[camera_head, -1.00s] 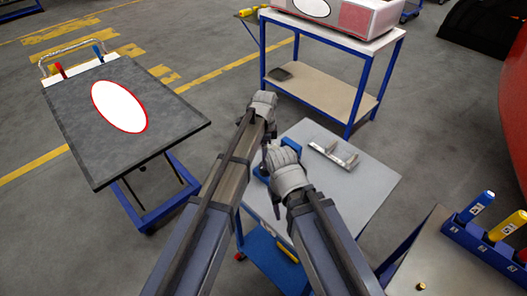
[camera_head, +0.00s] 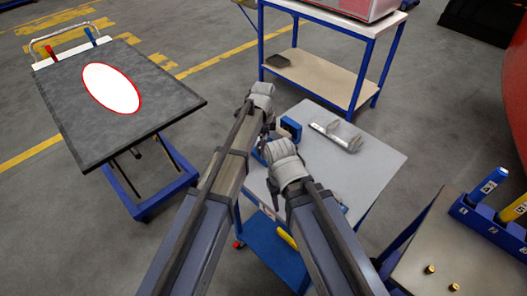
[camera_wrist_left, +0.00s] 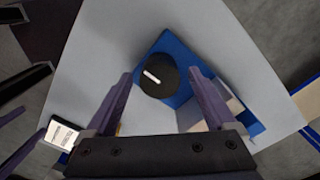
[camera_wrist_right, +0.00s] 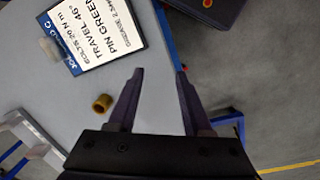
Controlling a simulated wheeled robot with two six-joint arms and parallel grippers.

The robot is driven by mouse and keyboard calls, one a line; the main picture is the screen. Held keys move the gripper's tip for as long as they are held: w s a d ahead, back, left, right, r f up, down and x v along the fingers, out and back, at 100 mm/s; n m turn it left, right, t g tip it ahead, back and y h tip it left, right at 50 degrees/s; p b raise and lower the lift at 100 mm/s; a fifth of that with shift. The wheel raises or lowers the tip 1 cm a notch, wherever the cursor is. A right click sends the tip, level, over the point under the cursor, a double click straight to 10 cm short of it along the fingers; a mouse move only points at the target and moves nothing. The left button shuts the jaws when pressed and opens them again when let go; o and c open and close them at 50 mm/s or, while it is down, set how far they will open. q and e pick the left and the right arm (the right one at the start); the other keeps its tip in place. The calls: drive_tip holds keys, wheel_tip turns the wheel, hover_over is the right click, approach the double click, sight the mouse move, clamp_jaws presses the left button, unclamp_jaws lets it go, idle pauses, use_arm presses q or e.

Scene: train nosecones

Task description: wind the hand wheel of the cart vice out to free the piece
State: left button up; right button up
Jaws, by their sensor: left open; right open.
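The cart vice (camera_head: 291,129) is a blue block on the grey cart top (camera_head: 375,160), partly hidden by my arms in the head view. In the left wrist view its black round hand wheel (camera_wrist_left: 158,76) carries a white mark. My left gripper (camera_head: 262,95) is open, and the wheel shows between its fingertips (camera_wrist_left: 160,73). I cannot tell whether they touch it. A pale block (camera_wrist_left: 215,108) shows at the vice, partly behind a finger. I cannot tell whether it is clamped. My right gripper (camera_head: 283,152) is open and empty, near the cart edge in the right wrist view (camera_wrist_right: 160,72).
A metal bracket (camera_head: 336,136) lies beside the vice. A printed card (camera_wrist_right: 92,32) and a small brass cylinder (camera_wrist_right: 102,103) lie near my right gripper. A dark-topped lift cart (camera_head: 70,115) stands left, a blue-framed shelf table (camera_head: 325,78) behind, and a bench with numbered tools (camera_head: 440,250) right.

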use_arm(q)
drive_tip(key=shift+f, duration=0.4)
use_arm(e)
drive_tip(key=shift+f, duration=0.4)
use_arm(q)
drive_tip(key=c, duration=1.4)
drive_tip(key=shift+o, duration=0.2)
